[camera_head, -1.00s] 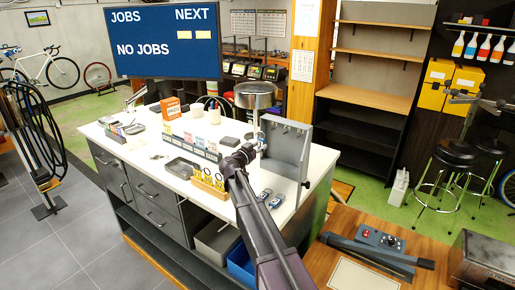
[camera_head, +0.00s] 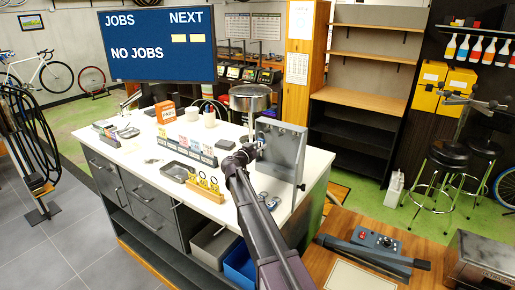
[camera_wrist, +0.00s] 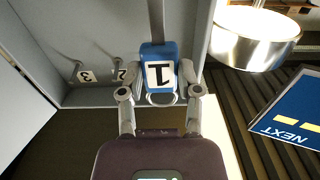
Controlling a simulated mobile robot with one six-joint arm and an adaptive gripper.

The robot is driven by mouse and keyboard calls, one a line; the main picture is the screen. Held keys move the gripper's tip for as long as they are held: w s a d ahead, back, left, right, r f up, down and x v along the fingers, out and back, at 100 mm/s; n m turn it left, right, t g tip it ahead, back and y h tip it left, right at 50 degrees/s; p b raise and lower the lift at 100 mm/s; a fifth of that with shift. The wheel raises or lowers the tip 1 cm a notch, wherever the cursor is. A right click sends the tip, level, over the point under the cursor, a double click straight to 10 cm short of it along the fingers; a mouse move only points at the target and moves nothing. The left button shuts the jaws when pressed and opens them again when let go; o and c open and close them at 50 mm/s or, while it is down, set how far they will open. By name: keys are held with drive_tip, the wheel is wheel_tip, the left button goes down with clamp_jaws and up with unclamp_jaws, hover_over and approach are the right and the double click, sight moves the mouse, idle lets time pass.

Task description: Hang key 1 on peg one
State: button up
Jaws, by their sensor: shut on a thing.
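Key 1, a blue tag with a white label reading 1 (camera_wrist: 160,72), is between the two fingers of my gripper (camera_wrist: 161,98) in the wrist view. My gripper is shut on it. The tag is close in front of the grey peg board (camera_wrist: 100,25); it hides the board behind it, so I cannot tell whether it touches a peg. Pegs labelled 3 (camera_wrist: 86,75) and 2 (camera_wrist: 119,74) show to its left; peg one is not visible. In the head view my gripper (camera_head: 251,149) is at the left side of the board (camera_head: 284,150), and the key is too small to make out.
A round silver lamp-like dish (camera_head: 250,97) stands just behind my gripper; it shows large at the right in the wrist view (camera_wrist: 255,40). A blue bin (camera_head: 240,266) is below.

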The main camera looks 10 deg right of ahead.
sight(260, 145)
drive_tip(key=shift+x, duration=1.65)
drive_tip(key=shift+w+d+f+b, duration=0.45)
drive_tip(key=shift+f+b, duration=0.05)
drive_tip(key=shift+f, duration=0.05)
drive_tip(key=shift+d, duration=0.1)
drive_tip(key=o, duration=0.6)
drive_tip(key=o, duration=0.5)
drive_tip(key=shift+o, duration=0.2)
drive_tip(key=shift+o, duration=0.7)
